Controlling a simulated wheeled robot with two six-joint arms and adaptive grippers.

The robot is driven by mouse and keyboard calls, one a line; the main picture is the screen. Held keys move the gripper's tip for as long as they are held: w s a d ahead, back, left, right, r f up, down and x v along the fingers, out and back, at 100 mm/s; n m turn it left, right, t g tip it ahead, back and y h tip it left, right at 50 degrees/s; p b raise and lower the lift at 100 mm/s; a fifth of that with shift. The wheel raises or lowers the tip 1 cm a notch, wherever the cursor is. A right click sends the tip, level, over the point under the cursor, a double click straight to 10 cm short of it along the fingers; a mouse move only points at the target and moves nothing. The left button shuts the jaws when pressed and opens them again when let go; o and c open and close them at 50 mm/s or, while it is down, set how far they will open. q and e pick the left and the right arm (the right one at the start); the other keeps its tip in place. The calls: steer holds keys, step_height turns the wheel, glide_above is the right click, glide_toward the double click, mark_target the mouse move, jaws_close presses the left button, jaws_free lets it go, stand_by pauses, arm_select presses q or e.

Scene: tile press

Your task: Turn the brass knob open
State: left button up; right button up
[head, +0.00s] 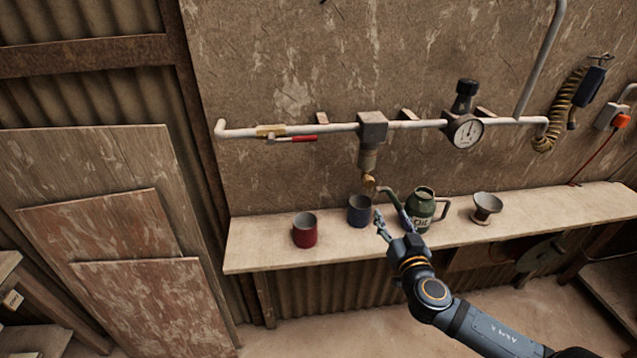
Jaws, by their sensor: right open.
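The brass knob (369,181) sits at the lower end of the filter unit (369,157) that hangs from the white wall pipe. My right gripper (388,213) is open, its fingers pointing up and left. In the picture it is just below and slightly right of the knob, apart from it, in front of the shelf. Nothing shows between its fingers. The knob's exact turn position is too small to tell. My left gripper is not in view.
The shelf (270,252) holds a red cup (305,231), a blue cup (360,211), a green oil can (420,209) and a funnel-shaped cup (486,206). The blue cup and oil can are close to my right gripper. A gauge (466,132) and red-handled valve (298,139) are on the pipe.

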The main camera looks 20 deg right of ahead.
mark_target(370, 184)
steer(key=a+r, duration=0.3)
steer(key=shift+t+y, duration=0.3)
steer(key=shift+t, duration=0.1)
steer(key=p+x, duration=0.1)
steer(key=x, duration=0.9)
steer(key=shift+d, duration=0.15)
steer(key=shift+w+d+f, duration=0.1)
steer(key=shift+w, duration=0.25)
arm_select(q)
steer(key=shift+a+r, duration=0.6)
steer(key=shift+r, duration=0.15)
arm_select(e)
jaws_close()
